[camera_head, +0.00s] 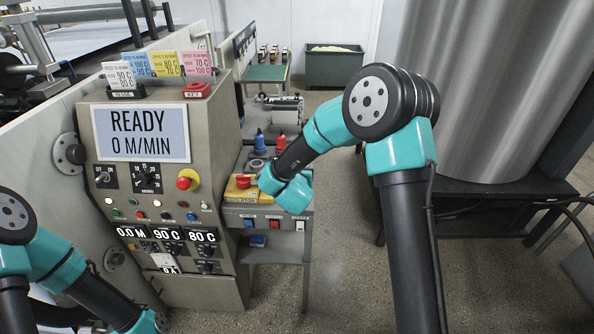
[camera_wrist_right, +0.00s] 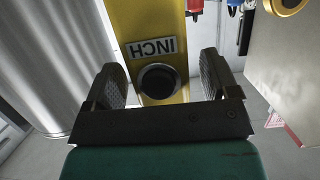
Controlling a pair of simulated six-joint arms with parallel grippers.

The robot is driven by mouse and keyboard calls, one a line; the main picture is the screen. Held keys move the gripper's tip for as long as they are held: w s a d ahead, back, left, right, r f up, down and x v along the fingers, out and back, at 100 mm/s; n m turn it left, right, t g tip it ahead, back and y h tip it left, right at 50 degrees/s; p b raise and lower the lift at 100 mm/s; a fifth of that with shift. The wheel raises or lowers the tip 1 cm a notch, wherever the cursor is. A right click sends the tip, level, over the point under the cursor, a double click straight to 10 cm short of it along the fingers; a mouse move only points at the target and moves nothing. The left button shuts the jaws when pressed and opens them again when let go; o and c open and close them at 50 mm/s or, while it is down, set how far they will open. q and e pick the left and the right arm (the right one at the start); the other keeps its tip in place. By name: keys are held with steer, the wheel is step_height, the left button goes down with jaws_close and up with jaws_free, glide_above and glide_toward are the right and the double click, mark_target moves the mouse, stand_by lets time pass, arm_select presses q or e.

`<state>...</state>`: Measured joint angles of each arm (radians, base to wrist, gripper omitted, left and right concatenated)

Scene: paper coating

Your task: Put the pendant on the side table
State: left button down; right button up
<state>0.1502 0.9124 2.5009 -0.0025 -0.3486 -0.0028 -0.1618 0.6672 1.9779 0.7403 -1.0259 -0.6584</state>
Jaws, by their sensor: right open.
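The pendant (camera_wrist_right: 140,25) is a yellow bar with an upside-down INCH label and a round black button in the right wrist view. It runs between the two dark fingers of my right gripper (camera_wrist_right: 158,75). They are open, with a gap on each side, and I cannot tell how deep the bar sits between them. In the head view my right wrist hides the fingers, and I cannot make out the pendant there. The side table (camera_head: 290,211) is the grey stand right of the control cabinet, below my right wrist. My left gripper is outside the view.
The control cabinet (camera_head: 120,198) stands left of the side table. A yellow box with a red knob (camera_head: 243,182), a blue bottle (camera_head: 259,142) and a red bottle (camera_head: 281,142) are on or near the table. A large metal cylinder (camera_head: 485,90) stands at right.

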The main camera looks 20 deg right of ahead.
steer(key=v, duration=1.1)
stand_by(0.3)
steer(key=s+d+f+n+g+y, duration=0.1)
steer(key=s+f+g+y, duration=0.15)
steer(key=f, duration=0.65)
steer(key=s+f+n+g+y, duration=0.1)
steer(key=s+f+g+y, duration=0.15)
steer(key=f, duration=0.55)
steer(key=s+f+g+y, duration=0.4)
steer(key=s+f+g, duration=0.3)
steer(key=s+f, duration=0.7)
steer(key=s, duration=0.3)
steer(key=shift+f+n+g, duration=0.3)
steer(key=shift+g, duration=0.1)
